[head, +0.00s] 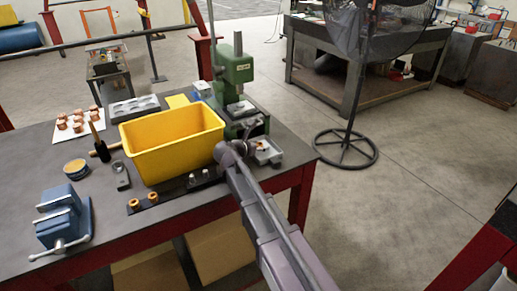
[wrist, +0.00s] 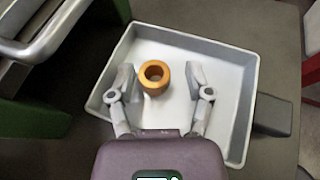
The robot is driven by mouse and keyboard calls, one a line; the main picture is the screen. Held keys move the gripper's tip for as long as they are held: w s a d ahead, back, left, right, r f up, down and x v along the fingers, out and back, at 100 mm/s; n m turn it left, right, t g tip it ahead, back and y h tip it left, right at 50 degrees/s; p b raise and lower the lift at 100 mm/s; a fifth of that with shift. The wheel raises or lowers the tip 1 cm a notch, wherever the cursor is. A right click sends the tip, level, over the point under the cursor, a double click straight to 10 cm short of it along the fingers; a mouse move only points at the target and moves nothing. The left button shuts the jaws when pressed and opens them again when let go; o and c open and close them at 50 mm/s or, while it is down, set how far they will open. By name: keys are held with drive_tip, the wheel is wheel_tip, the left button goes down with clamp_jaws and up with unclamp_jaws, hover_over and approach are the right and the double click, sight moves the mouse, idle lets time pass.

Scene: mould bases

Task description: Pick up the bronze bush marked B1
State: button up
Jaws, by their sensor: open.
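A bronze bush (wrist: 154,77), a short ring with a round hole, stands in a shallow grey-white tray (wrist: 238,110) in the wrist view. My gripper (wrist: 160,80) is open, with one finger on each side of the bush and a gap on both sides, wider on the right. No marking is readable on the bush. In the head view my gripper (head: 256,148) is over the small tray (head: 270,158) at the right end of the bench; the bush there is mostly hidden by my arm. Two more bronze bushes (head: 134,204) stand on a dark strip at the bench front.
A yellow bin (head: 160,155) stands left of my arm, and a green press (head: 234,75) stands behind the tray. Several copper-coloured pieces (head: 78,121) sit on a white board at the left. A blue vise (head: 62,220) is at the front left.

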idle(0.5)
clamp_jaws()
drive_tip(key=shift+r, duration=0.2)
wheel_tip(320, 180, up, 3)
drive_tip(key=p, duration=0.3)
drive_tip(key=shift+f, duration=0.1)
drive_tip(key=s, duration=0.5)
drive_tip(key=s+r+p, duration=0.1)
drive_tip(key=s, duration=0.4)
drive_tip(key=s+a+p, duration=0.1)
drive_tip(key=s, duration=0.5)
drive_tip(key=shift+r, duration=0.4)
